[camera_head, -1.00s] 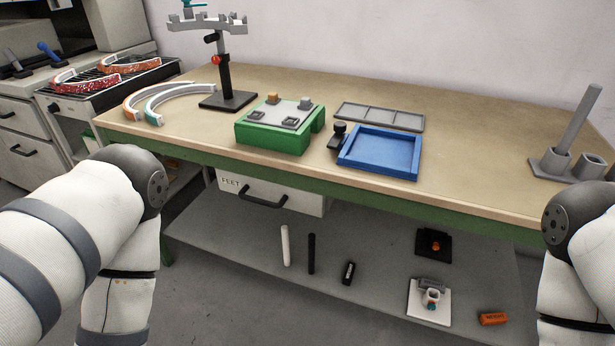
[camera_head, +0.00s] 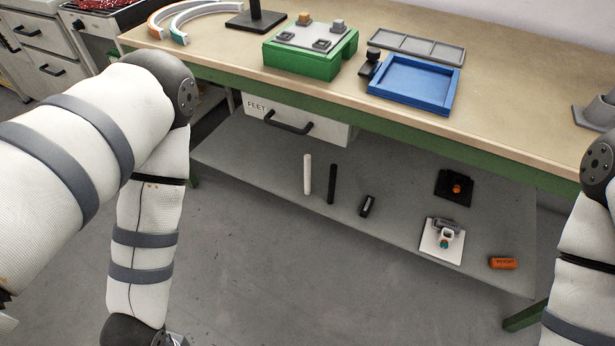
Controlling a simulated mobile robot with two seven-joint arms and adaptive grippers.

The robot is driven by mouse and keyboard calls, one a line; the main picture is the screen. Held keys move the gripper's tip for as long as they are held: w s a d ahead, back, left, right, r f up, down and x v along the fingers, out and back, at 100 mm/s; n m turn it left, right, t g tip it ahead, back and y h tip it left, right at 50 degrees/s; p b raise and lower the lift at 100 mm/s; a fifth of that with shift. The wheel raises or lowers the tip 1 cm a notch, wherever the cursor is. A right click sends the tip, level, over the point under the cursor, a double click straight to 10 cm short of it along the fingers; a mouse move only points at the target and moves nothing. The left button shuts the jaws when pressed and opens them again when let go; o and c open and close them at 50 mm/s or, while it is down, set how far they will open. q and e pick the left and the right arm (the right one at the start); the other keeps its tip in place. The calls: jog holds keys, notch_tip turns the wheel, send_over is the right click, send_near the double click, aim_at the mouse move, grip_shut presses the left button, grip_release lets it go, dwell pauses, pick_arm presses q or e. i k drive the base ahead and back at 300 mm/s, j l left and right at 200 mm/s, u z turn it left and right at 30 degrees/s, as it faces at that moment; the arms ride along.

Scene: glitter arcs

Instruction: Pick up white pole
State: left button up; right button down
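The white pole (camera_head: 307,174) is a short, slim white rod on the grey lower shelf (camera_head: 240,158) under the workbench. It is just left of a black pole (camera_head: 332,184). My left arm comes down on the left side, well apart from the white pole, and its gripper is at or below the bottom edge, not clearly visible. My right arm shows at the right edge, and its gripper is out of the frame.
The workbench (camera_head: 520,120) overhangs the shelf, with a FEET drawer (camera_head: 330,130) hanging above the pole. A small black item (camera_head: 367,206), a black block (camera_head: 454,187), a white plate (camera_head: 428,240) and an orange cylinder (camera_head: 503,263) lie rightward. Open floor (camera_head: 300,290) lies in front.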

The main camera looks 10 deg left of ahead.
aim_at(306, 158)
jog(key=i+j+u, duration=0.1)
jog(key=i+j, duration=0.55)
jog(key=i, duration=0.3)
jog(key=u, duration=0.05)
